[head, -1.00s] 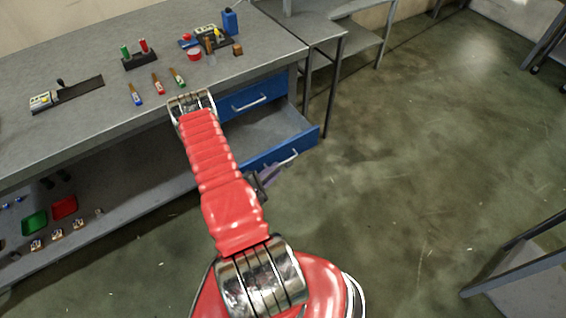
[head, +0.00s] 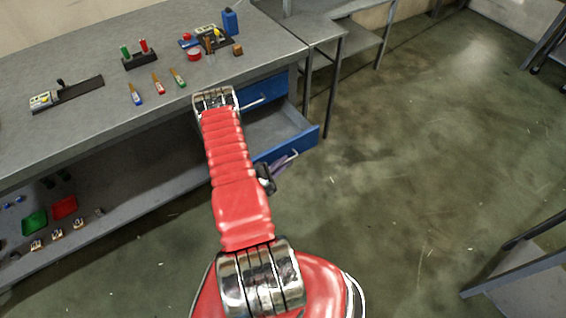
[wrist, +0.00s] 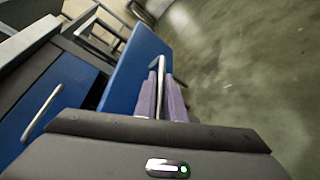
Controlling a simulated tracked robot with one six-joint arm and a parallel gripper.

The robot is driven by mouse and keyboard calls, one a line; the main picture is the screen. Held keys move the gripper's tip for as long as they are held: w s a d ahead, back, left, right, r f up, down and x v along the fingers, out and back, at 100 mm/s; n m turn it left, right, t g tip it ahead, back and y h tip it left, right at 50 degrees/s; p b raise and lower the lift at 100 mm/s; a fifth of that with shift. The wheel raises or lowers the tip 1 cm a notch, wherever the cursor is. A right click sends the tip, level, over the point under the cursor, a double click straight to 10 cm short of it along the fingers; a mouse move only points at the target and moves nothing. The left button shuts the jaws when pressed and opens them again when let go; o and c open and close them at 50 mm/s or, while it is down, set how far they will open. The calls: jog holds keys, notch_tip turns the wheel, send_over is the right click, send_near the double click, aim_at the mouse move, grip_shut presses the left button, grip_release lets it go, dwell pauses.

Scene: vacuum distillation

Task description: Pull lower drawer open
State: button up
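The lower drawer is blue-fronted and stands partly pulled out under the workbench; its front (head: 305,139) and grey inside show in the head view. Its metal bar handle (wrist: 160,75) runs between the two purple fingers of my gripper (wrist: 161,100) in the wrist view. In the head view, my gripper (head: 283,163) is at the drawer's front, partly hidden by my red arm. The fingers lie close on both sides of the handle; I cannot tell whether they press on it.
A shut upper blue drawer (head: 265,92) with its own handle is above. The workbench (head: 150,50) carries brushes, a bottle and small items. Its lower shelf holds green (head: 35,222) and red (head: 64,207) trays.

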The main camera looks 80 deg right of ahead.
grip_shut()
jog(key=shift+a+f, duration=0.1)
jog(key=s+a, duration=0.3)
jog(key=shift+s, duration=0.25)
jog(key=shift+o, duration=1.6)
grip_release()
